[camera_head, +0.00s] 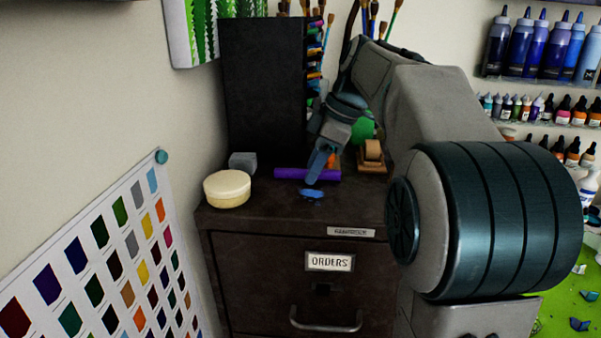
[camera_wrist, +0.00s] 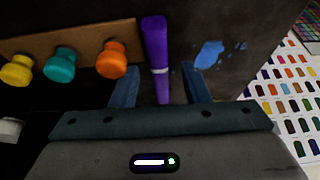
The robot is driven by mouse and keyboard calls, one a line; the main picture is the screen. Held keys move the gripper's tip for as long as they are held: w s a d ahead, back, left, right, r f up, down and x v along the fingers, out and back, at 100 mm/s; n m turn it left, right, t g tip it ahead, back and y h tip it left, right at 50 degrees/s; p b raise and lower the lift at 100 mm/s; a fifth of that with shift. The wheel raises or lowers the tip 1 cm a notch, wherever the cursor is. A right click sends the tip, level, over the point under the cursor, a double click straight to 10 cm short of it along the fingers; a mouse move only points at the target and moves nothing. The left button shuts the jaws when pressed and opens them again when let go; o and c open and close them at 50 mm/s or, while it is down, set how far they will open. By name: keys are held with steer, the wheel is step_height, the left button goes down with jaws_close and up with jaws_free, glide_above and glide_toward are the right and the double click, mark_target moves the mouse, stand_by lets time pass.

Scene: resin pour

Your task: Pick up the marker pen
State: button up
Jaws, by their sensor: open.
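The marker pen (camera_head: 292,174) is purple and lies on top of the dark filing cabinet (camera_head: 290,221). In the wrist view the marker pen (camera_wrist: 155,50) runs lengthwise into the space between my two fingers, with a pale band near its lower part. My gripper (camera_head: 316,172) is over the cabinet top at the pen and partly covers it in the head view. In the wrist view my gripper (camera_wrist: 160,85) has its fingers apart, one on each side of the pen. I cannot tell whether either finger touches it.
A blue blotch (camera_head: 311,193) lies in front of the pen. A dark rack (camera_head: 262,90) stands behind. Yellow, teal and orange knobs (camera_wrist: 111,59) show beside the pen in the wrist view.

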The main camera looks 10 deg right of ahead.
jaws_close()
steer(key=shift+r, duration=0.15)
